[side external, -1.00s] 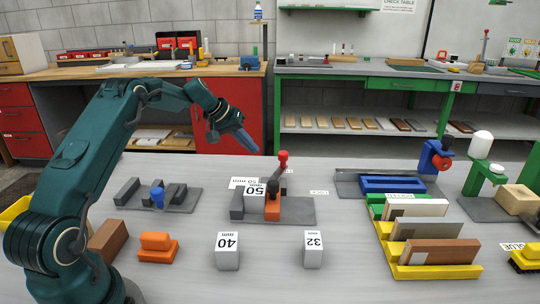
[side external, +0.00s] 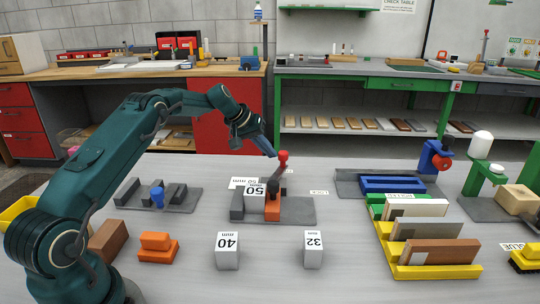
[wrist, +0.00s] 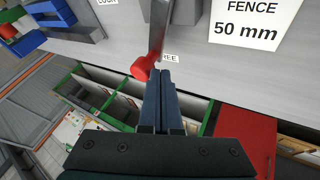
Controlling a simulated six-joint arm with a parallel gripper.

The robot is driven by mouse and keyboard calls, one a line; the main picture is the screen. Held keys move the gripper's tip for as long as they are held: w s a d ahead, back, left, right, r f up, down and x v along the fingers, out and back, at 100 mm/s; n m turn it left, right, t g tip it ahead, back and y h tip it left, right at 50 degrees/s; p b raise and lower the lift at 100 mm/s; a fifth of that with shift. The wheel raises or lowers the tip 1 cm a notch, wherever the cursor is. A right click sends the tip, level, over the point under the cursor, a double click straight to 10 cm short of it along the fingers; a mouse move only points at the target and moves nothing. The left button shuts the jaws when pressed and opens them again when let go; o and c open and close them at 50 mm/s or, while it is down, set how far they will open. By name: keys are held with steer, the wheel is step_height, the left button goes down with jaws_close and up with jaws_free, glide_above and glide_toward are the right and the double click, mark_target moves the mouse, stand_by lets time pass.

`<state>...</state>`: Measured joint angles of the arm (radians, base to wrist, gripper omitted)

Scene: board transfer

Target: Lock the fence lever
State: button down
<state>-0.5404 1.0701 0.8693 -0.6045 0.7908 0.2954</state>
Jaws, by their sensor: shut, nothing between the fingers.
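The fence lever has a red knob (side external: 282,157) on a grey arm and stands at the back of the fence fixture (side external: 294,210). In the wrist view the red knob (wrist: 143,68) is just left of my fingertips, with the grey lever arm (wrist: 158,30) running away from it. My gripper (side external: 271,153) is shut and empty, with its tips right beside the knob; I cannot tell whether they touch it. An orange block (side external: 272,207) and a block marked 50 (side external: 255,192) are on the fixture. A label reading FENCE 50 mm (wrist: 248,22) shows in the wrist view.
Blocks marked 40 (side external: 228,251) and 32 (side external: 313,250) stand in front. A fixture with a blue knob (side external: 157,195) is at left. Sloped racks of boards (side external: 430,250) stand at right. A small LOCK label (side external: 319,192) lies right of the lever.

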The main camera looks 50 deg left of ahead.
mark_target(287, 152)
steer(key=shift+w+d, duration=0.25)
steer(key=shift+w, duration=0.15)
steer(key=shift+w+d, duration=0.25)
steer(key=shift+w, duration=0.05)
steer(key=shift+w+d, duration=0.45)
steer(key=shift+d, duration=0.1)
steer(key=shift+w+d, duration=0.2)
steer(key=shift+d, duration=0.35)
steer(key=shift+w+d, duration=0.2)
steer(key=shift+d, duration=1.3)
steer(key=shift+v, duration=2.55)
